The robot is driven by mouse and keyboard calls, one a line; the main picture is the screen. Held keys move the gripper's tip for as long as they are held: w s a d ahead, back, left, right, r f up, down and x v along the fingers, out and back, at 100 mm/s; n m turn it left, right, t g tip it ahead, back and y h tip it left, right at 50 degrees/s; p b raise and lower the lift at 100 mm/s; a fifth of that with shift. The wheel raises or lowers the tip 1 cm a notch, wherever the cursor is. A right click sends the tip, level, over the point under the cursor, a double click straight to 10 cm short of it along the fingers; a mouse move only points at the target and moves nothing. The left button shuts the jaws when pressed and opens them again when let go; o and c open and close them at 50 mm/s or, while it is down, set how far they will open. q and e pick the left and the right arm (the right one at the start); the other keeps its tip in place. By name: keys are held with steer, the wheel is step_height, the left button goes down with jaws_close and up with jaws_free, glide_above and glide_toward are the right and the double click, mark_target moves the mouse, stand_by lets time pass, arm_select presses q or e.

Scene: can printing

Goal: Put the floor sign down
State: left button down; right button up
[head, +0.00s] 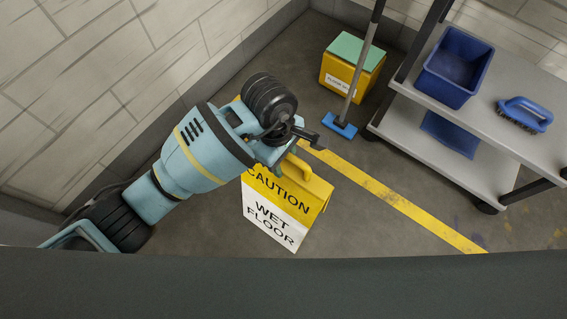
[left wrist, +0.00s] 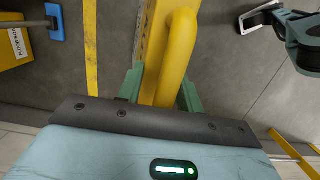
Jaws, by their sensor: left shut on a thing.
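The floor sign (head: 280,212) is a yellow and white panel reading "CAUTION WET FLOOR", upright below my left gripper in the head view. Its yellow side faces right, and I cannot tell whether its lower edge touches the floor. My left gripper (head: 290,150) is shut on the sign's yellow top handle. In the left wrist view, the green fingers of my left gripper (left wrist: 161,92) sit on both sides of the yellow handle, and the sign (left wrist: 182,40) extends upward in the picture.
A yellow line (head: 400,204) crosses the grey floor (head: 390,240) right of the sign. Behind stand a yellow box with a green top (head: 350,70) and a blue-headed broom (head: 340,125). A grey cart (head: 440,145) with a blue bin (head: 455,68) and brush (head: 525,115) is at right.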

mark_target(284, 192)
arm_select(q)
step_height(284, 192, down, 3)
steer(key=shift+b, duration=0.6)
steer(key=shift+f, duration=0.2)
steer(key=shift+r, duration=0.1)
arm_select(e)
steer(key=shift+x, duration=0.75)
